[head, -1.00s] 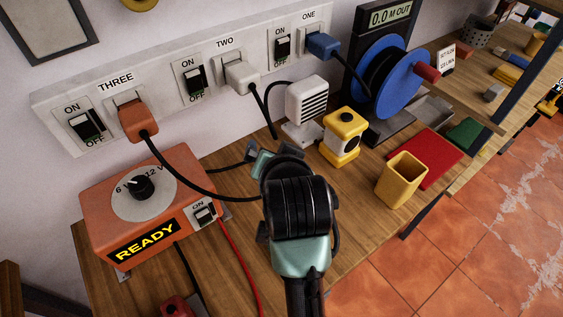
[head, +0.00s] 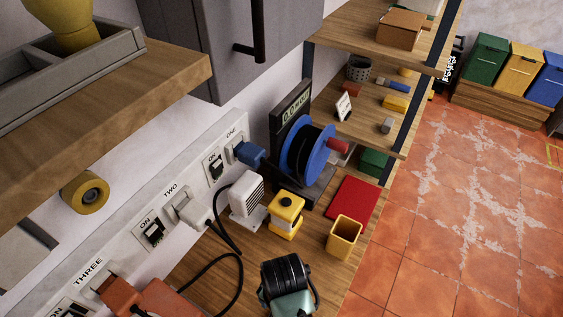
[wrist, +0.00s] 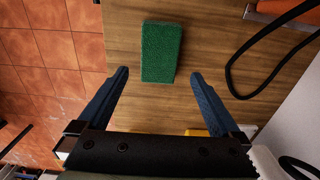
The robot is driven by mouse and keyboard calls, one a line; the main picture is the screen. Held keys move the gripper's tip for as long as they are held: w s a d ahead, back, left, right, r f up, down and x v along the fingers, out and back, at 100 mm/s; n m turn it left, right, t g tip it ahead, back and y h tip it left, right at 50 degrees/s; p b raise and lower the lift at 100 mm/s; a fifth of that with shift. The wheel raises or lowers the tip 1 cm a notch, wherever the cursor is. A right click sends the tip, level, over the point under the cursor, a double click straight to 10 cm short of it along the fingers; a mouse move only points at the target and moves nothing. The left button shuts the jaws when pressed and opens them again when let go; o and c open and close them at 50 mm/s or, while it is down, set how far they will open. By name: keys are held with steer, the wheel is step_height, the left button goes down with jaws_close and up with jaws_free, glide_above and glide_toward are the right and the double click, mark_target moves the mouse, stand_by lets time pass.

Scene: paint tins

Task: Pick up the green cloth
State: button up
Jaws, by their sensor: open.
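The green cloth (wrist: 161,50) is a flat, rough-textured rectangle lying on the wooden bench top in the wrist view. My gripper (wrist: 160,74) is open, its two blue fingers apart with nothing gripped. The cloth's near end shows in the gap between the fingertips, and most of it lies beyond them. I cannot tell the height of the fingers above it. In the head view my arm shows at the bottom, and neither the fingers nor this cloth can be made out.
A black cable (wrist: 235,85) curves right of the cloth. The bench edge and tiled floor (wrist: 45,60) lie to its left. In the head view, a yellow open container (head: 344,238), yellow-and-white block (head: 286,214), white vented box (head: 246,196) and blue reel (head: 300,155) stand beyond my arm.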

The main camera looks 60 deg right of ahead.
step_height(320, 180, down, 3)
steer(key=shift+f, duration=0.15)
steer(key=shift+s+a+f+p, duration=0.1)
steer(key=shift+f+p, duration=0.1)
steer(key=shift+f, duration=1.15)
steer(key=shift+s+f+p, duration=0.1)
steer(key=shift+f+p, duration=0.1)
steer(key=shift+f, duration=1.1)
steer(key=c, duration=1.2)
